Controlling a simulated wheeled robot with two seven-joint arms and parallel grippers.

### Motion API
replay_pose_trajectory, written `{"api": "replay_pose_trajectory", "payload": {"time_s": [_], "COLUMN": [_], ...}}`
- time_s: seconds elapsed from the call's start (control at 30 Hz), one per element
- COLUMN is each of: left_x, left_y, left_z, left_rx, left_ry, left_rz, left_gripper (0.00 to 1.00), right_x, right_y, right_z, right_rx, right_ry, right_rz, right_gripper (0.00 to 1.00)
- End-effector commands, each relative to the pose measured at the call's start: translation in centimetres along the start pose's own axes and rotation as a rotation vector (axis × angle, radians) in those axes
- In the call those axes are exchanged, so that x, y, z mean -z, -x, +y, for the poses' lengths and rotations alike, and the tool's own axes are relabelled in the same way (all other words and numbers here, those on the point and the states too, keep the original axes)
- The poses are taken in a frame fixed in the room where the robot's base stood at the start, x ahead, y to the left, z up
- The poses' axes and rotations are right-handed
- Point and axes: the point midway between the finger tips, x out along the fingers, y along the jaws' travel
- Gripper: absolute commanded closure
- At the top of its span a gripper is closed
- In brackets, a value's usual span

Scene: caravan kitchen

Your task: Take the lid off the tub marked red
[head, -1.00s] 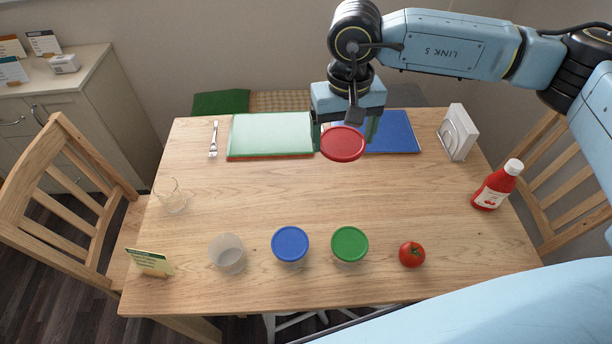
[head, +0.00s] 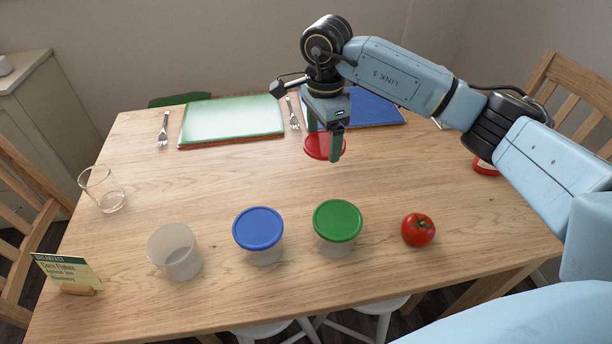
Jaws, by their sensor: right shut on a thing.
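My right gripper (head: 329,145) is shut on the red lid (head: 318,148) near the back of the table, in front of the blue mat. I cannot tell whether the lid touches the table or hangs just above it. An open, clear tub (head: 175,252) without a lid stands at the front left of the table. Beside it stand a tub with a blue lid (head: 258,228) and a tub with a green lid (head: 337,220). No red marking can be read on the open tub. My left gripper is not in view.
A tomato (head: 418,230) sits right of the green-lidded tub. A glass (head: 103,190) and a small card (head: 68,272) stand at the left. A green mat (head: 232,118), forks and a blue mat (head: 375,107) lie at the back. The table's middle is clear.

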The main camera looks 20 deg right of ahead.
Motion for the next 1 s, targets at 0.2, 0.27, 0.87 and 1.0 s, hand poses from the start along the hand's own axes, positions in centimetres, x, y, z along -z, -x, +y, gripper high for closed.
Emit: {"api": "replay_pose_trajectory", "payload": {"time_s": [0.2,0.27,0.87,1.0], "left_x": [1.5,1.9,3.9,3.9], "left_y": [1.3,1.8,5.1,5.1], "left_z": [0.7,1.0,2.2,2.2], "left_rx": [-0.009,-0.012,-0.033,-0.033], "left_ry": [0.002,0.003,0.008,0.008], "left_rz": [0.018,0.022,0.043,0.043], "left_gripper": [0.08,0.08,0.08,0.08], "right_x": [0.1,0.1,0.0,0.0], "right_y": [-3.7,-4.8,-10.3,-10.2], "right_z": [0.0,0.0,-0.1,-0.1], "right_rx": [-0.004,-0.003,0.001,0.001], "right_ry": [-0.028,-0.028,-0.023,-0.023], "right_rz": [0.000,-0.001,-0.001,0.000], "right_gripper": [0.46,0.46,0.46,0.46]}}
